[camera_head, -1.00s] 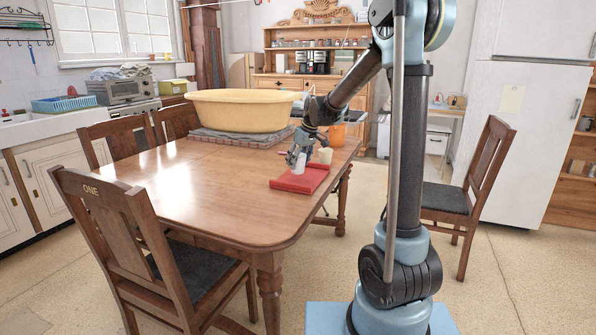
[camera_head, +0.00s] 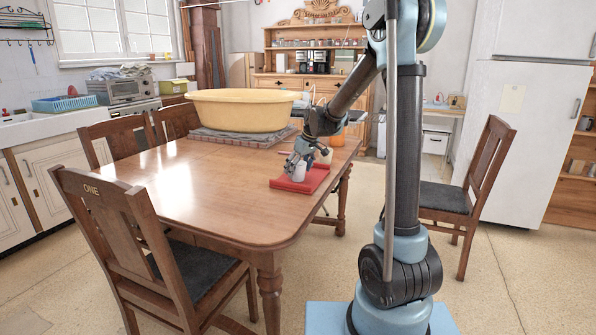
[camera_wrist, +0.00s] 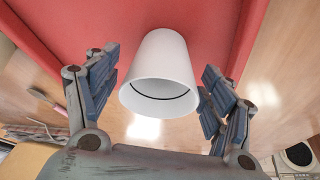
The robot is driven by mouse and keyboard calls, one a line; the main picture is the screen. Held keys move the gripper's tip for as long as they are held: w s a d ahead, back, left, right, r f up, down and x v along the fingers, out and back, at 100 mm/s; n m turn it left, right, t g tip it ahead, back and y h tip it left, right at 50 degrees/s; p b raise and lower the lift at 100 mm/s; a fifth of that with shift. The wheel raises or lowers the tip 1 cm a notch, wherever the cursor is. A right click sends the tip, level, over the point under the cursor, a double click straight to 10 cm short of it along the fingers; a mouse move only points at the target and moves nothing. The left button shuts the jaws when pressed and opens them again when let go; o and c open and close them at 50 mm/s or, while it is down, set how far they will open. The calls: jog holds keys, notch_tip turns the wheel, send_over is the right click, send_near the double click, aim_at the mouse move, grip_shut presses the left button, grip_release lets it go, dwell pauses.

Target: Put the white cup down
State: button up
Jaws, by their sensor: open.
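The white cup (camera_wrist: 163,75) stands on the red tray (camera_wrist: 215,25) in the wrist view, with its open rim toward the camera. In the head view the cup (camera_head: 298,172) is small and partly covered by my gripper. My gripper (camera_wrist: 160,90) is open, with one blue-padded finger on each side of the cup and visible gaps between the pads and the cup. In the head view my gripper (camera_head: 299,163) is low over the red tray (camera_head: 312,181), which lies on the wooden table (camera_head: 190,205) near its right edge.
A large yellow basin (camera_head: 240,110) sits on a folded cloth on the table behind the tray. A pale cup-like object (camera_head: 325,156) and an orange container (camera_head: 337,138) stand close to my gripper. Wooden chairs surround the table. The table's near left part is clear.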

jog(key=shift+r, duration=0.1)
jog(key=v, duration=1.1)
jog(key=s+d+m, duration=0.2)
jog(key=s+d, duration=0.5)
jog(key=s, duration=0.2)
jog(key=s+d+f+m+h, duration=0.1)
jog(key=s+d+f, duration=0.3)
jog(key=s, duration=0.5)
jog(key=s+d+f+m+h, duration=0.1)
jog(key=s+d+f+m, duration=0.3)
jog(key=s, duration=0.6)
jog(key=s+d+f+m+h, duration=0.1)
jog(key=s+d+f+m, duration=0.1)
jog(key=s+d+f, duration=0.4)
jog(key=s+f, duration=0.1)
jog(key=s, duration=0.2)
jog(key=shift+s+f+g, duration=0.35)
jog(key=shift+f+g, duration=0.05)
